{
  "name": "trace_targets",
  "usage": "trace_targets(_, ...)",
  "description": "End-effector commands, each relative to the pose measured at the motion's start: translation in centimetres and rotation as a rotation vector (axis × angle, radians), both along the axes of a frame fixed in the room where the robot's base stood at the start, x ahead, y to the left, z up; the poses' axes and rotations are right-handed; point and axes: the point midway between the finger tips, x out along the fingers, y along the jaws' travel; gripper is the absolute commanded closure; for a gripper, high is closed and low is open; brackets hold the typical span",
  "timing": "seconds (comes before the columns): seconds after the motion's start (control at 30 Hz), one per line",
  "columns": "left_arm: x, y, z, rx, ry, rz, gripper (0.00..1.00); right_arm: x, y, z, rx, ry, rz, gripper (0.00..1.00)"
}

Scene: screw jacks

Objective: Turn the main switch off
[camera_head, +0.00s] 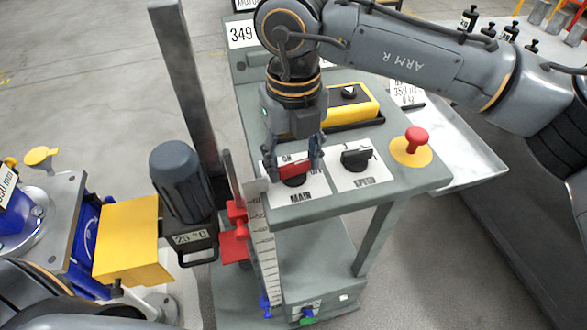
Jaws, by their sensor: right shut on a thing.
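The main switch (296,172) is a red handle on a dark round base. It sits on a white plate marked MAIN, with ON and OFF labels, on the grey control console (410,183). My right gripper (293,168) points down over the plate and is shut on the red handle, one finger on each side. The gripper hides part of the switch and its labels, so the exact handle position against ON and OFF is hard to read. My left gripper is not in view; only part of my left arm shows at the bottom left.
A black SPEED knob (356,158) sits just right of the main switch. A red mushroom button (416,138) on a yellow disc is further right. A yellow box (348,104) lies behind. A dark motor (182,180) and a scale (264,245) stand left of the console.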

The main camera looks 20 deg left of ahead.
Motion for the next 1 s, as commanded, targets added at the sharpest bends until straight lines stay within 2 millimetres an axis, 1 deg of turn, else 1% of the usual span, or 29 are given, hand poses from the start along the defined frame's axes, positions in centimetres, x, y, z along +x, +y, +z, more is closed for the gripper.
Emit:
trace_targets(0.03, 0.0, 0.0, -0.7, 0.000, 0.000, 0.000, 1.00, 0.0, 0.0, -0.3, 0.000, -0.001, -0.026, 0.79)
trace_targets(0.3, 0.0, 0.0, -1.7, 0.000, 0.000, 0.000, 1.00, 0.0, 0.0, -0.1, 0.000, 0.000, -0.122, 0.79)
trace_targets(0.87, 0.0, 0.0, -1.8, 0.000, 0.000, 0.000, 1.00, 0.0, 0.0, 0.0, -0.001, 0.001, -0.150, 0.79)
trace_targets(0.9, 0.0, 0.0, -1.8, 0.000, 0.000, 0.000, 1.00, 0.0, 0.0, 0.0, -0.001, 0.001, -0.150, 0.39)
trace_targets(0.97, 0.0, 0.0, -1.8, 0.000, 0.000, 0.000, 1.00, 0.0, 0.0, 0.0, -0.001, 0.001, -0.149, 0.27)
trace_targets(1.0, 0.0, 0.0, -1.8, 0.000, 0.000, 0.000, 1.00, 0.0, 0.0, 0.0, 0.000, 0.001, -0.149, 0.25)
